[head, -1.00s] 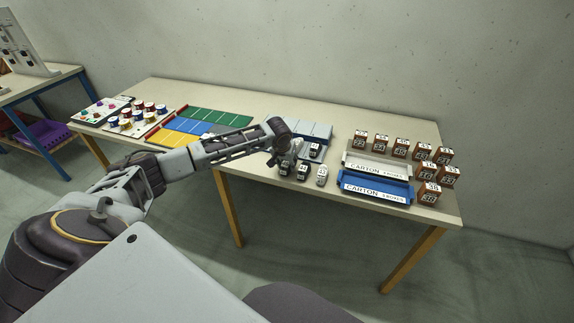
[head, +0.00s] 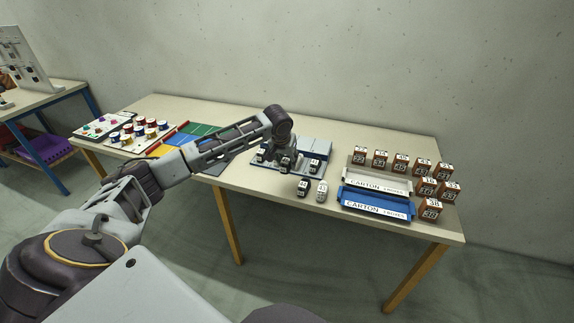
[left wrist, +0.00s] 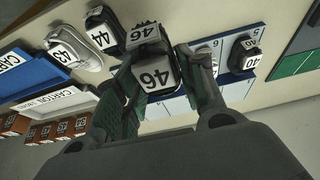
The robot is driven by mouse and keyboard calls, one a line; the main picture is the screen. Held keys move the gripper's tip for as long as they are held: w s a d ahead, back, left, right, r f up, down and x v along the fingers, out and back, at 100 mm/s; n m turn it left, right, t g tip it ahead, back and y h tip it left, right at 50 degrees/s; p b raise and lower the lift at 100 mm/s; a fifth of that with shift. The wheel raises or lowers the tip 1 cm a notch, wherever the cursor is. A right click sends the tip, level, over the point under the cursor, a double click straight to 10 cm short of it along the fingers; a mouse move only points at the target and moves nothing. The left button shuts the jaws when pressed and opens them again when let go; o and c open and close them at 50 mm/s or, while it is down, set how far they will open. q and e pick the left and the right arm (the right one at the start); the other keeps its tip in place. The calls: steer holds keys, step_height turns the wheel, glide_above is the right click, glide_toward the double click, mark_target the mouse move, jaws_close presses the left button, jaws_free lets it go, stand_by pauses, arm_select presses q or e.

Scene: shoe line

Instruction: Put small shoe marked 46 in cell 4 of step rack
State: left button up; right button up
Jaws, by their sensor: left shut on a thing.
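The small dark shoe marked 46 (left wrist: 158,72) is held between the two fingers of my left gripper (left wrist: 155,80). In the head view the held shoe (head: 286,166) shows below the gripper (head: 285,155), at the step rack (head: 316,147). The rack is white and blue, and its edge also shows in the left wrist view (left wrist: 228,32). A shoe marked 40 (left wrist: 245,55) stands on it, with another partly hidden behind a finger. In the head view a shoe (head: 314,165) stands at its right. I cannot tell whether the held shoe touches the rack. My right gripper is out of view.
A dark shoe marked 44 (head: 303,187) and a pale shoe marked 43 (head: 321,191) stand in front of the rack. To the right are a blue carton tray (head: 376,206), a white one (head: 380,181) and several numbered brown boxes (head: 400,163). Coloured panels (head: 190,137) lie left.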

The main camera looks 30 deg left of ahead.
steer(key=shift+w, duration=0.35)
arm_select(q)
steer(key=shift+r, duration=0.1)
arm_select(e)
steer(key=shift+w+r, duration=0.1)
